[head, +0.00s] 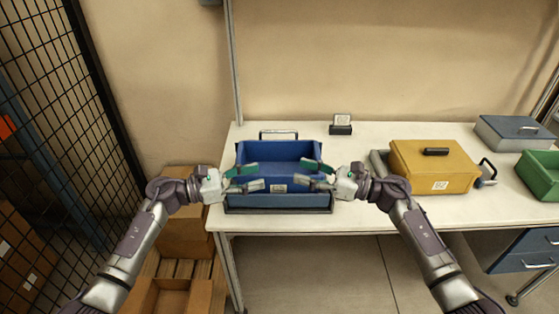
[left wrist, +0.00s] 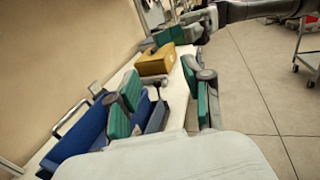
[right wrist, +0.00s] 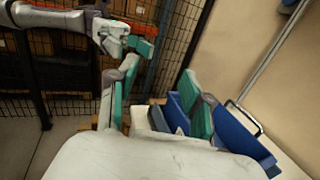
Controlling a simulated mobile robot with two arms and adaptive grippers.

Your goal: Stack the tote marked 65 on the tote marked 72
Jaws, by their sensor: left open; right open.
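A blue open-topped tote (head: 280,152) stands at the left part of the table, with a small label on its front wall. A lower blue front in a dark frame (head: 280,209) shows beneath; I cannot tell whether it is a second tote. The label numbers are too small to read. My left gripper (head: 257,177) is open at the blue tote's left front, and my right gripper (head: 312,174) is open at its right front. The blue tote also shows beside the fingers in the left wrist view (left wrist: 85,138) and right wrist view (right wrist: 235,135). Contact is unclear.
A yellow box (head: 420,165) with a dark handle and label stands right of centre. A grey lidded case (head: 510,128) and a green tote (head: 540,170) are at the far right. A small card stand (head: 341,124) is behind.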

